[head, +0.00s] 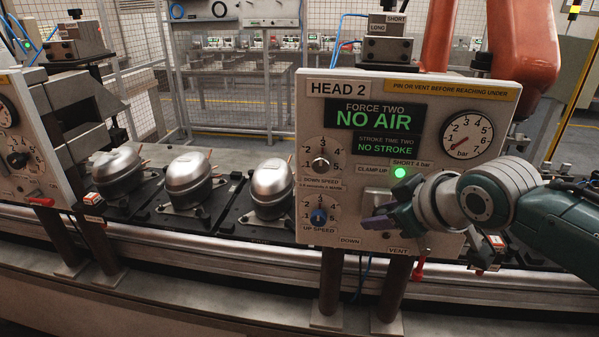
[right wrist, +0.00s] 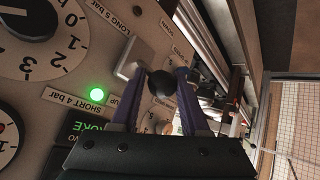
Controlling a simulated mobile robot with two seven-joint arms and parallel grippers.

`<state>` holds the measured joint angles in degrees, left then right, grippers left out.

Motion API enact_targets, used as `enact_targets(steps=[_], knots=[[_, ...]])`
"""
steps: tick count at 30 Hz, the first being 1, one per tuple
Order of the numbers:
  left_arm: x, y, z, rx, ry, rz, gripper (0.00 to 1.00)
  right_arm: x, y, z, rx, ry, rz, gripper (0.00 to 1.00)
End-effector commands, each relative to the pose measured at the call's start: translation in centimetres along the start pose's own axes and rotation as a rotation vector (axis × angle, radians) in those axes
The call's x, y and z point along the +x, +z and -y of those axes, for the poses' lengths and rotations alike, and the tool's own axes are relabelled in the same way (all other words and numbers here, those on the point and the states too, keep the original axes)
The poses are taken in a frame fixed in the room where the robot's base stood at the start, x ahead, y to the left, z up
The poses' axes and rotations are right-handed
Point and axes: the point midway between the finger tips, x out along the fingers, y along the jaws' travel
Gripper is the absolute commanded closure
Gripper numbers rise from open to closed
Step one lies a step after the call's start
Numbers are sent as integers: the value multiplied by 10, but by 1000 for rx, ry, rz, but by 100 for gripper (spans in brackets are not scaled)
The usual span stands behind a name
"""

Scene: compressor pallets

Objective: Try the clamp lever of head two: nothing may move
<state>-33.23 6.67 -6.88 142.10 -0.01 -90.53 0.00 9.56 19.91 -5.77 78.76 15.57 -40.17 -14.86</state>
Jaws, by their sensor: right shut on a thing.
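The head two panel (head: 311,121) stands at centre right in the head view. Its displays (head: 375,115) read FORCE TWO NO AIR and STROKE TIME TWO NO STROKE. The clamp lever shows in the right wrist view as a black ball knob (right wrist: 162,83) between my right fingers, in front of a pale metal plate (right wrist: 135,57). My right gripper (head: 380,217) is shut on this knob at the panel's lower right; in the head view the gripper hides the knob. My left gripper is not in view.
A green lamp (head: 400,172) is lit by SHORT 4 bar. The gauge (head: 466,138) needle points low left. A red vent handle (head: 418,271) hangs below the panel. Several compressors (head: 190,180) stand on pallets to the left, beside another panel (head: 18,150). A mesh fence is behind.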

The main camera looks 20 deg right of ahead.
Motion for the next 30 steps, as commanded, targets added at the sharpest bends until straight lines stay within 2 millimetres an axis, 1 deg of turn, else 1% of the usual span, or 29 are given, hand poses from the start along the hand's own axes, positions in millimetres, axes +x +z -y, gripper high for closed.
enact_targets(steps=[1,11,12,17,18,26,30], knots=[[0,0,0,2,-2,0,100,1,2,4,3,-12,6,100],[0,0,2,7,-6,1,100,1,2,5,3,-13,6,100],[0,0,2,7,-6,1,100,1,2,5,3,-13,6,50],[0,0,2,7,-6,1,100,1,1,4,3,-10,4,32],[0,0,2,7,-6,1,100,1,1,4,3,-9,4,31],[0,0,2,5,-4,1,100,-1,0,2,2,-5,1,31],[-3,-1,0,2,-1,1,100,-10,0,1,2,-6,2,31]])
